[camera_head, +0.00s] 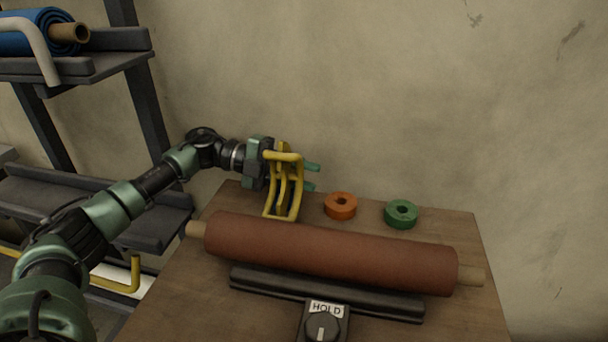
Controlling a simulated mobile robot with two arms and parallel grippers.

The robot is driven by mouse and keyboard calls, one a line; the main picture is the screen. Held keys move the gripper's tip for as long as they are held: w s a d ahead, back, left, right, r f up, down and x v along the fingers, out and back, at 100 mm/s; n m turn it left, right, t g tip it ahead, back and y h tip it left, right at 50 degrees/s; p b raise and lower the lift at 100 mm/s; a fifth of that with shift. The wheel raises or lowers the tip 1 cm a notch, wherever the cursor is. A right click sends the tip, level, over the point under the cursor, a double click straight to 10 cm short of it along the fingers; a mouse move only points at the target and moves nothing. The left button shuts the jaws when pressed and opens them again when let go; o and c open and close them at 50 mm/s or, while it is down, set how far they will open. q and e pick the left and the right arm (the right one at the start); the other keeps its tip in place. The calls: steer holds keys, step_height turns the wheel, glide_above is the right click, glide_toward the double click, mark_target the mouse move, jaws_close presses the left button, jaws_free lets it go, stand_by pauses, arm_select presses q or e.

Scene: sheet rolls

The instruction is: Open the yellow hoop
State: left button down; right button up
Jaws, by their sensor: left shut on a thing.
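My left gripper (312,177) is above the back left of the wooden table, with its green fingers shut on a yellow frame of bent bars (297,190). The frame hangs upright, its lower end close to the table top; I cannot tell whether it touches. A yellow hoop (135,275) shows at the lower left on the rack, a bent bar partly hidden behind my left arm. My left gripper is well to the right of this hoop and apart from it. My right gripper is not in view.
A brown roll (330,254) lies across the table (180,290) by a black holder marked HOLD (325,310). Orange (341,212) and green (401,221) tape rings lie behind it. A blue roll (35,30) sits behind a white hoop (42,50) on the upper shelf.

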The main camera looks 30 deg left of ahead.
arm_select(q)
steer(key=r+m, duration=0.1)
steer(key=s+r+m, duration=0.1)
steer(key=r+m, duration=0.1)
steer(key=shift+s+d+r+t+b, duration=0.2)
steer(key=shift+s+t+b, duration=0.1)
steer(key=shift+s+t, duration=0.1)
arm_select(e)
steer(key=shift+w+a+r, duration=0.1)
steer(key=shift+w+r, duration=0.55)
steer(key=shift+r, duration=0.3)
arm_select(q)
steer(key=c, duration=1.1)
jaws_free()
steer(key=shift+o, duration=0.2)
steer(key=v, duration=0.6)
steer(key=shift+a, duration=0.35)
steer(key=shift+s+a+r, duration=0.1)
steer(key=shift+s+a, duration=0.1)
steer(key=shift+a, duration=0.35)
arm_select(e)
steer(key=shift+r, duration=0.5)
